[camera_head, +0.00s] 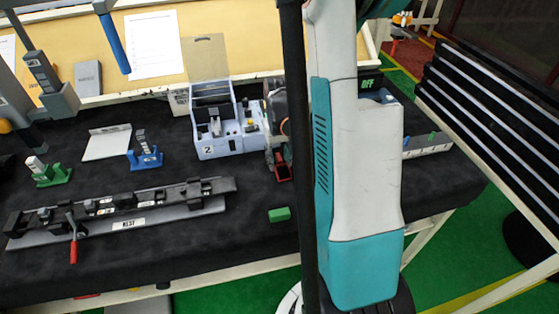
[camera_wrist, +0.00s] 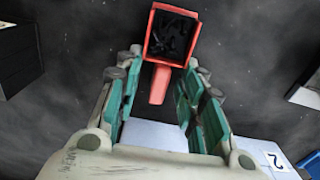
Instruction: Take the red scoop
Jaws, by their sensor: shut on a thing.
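The red scoop (camera_wrist: 158,84) is in the upper middle of the wrist view, with its square open box away from me and its handle pointing back between my fingers. Dark small shapes show inside the box. My gripper (camera_wrist: 165,62) is shut on the scoop, with a green-padded finger on each side near where handle and box meet. In the head view the red scoop (camera_head: 282,173) shows over the black table mat, just right of the blue-grey bin unit. Most of my gripper is hidden there behind my own arm.
The blue-grey bin unit (camera_head: 229,145) marked 2 stands close by. A black rail fixture (camera_head: 118,206) with a red-handled lever lies at front left. A green block (camera_head: 279,214) lies near the table's front edge. Blue and green holders stand at left. Bare mat lies between.

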